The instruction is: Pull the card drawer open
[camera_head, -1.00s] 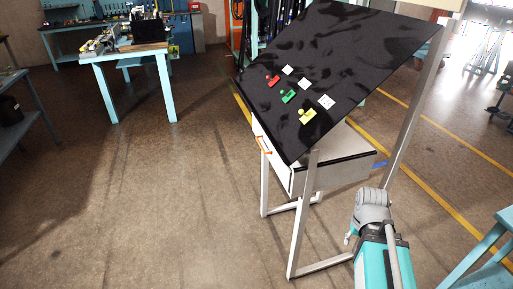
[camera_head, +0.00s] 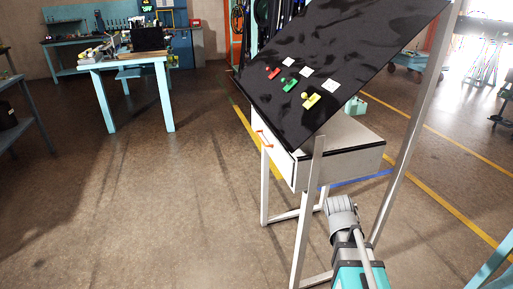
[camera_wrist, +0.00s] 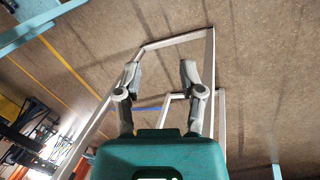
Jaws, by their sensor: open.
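The card drawer (camera_head: 272,146) is a white front with an orange handle (camera_head: 263,138), set in a box under the tilted black board (camera_head: 320,65). The drawer front looks flush with its box, though the board's edge covers part of it. My arm shows at the lower right of the head view, to the right of the stand and apart from the drawer. My gripper (camera_wrist: 158,75) is in the wrist view, its two fingers apart with nothing between them. The drawer and handle do not show in the wrist view.
White stand legs (camera_head: 305,215) and floor rails are close to my arm. A blue table (camera_head: 122,66) with items stands at the back left. Red, green and yellow pieces with white cards (camera_head: 306,71) lie on the board. Floor left of the stand is clear.

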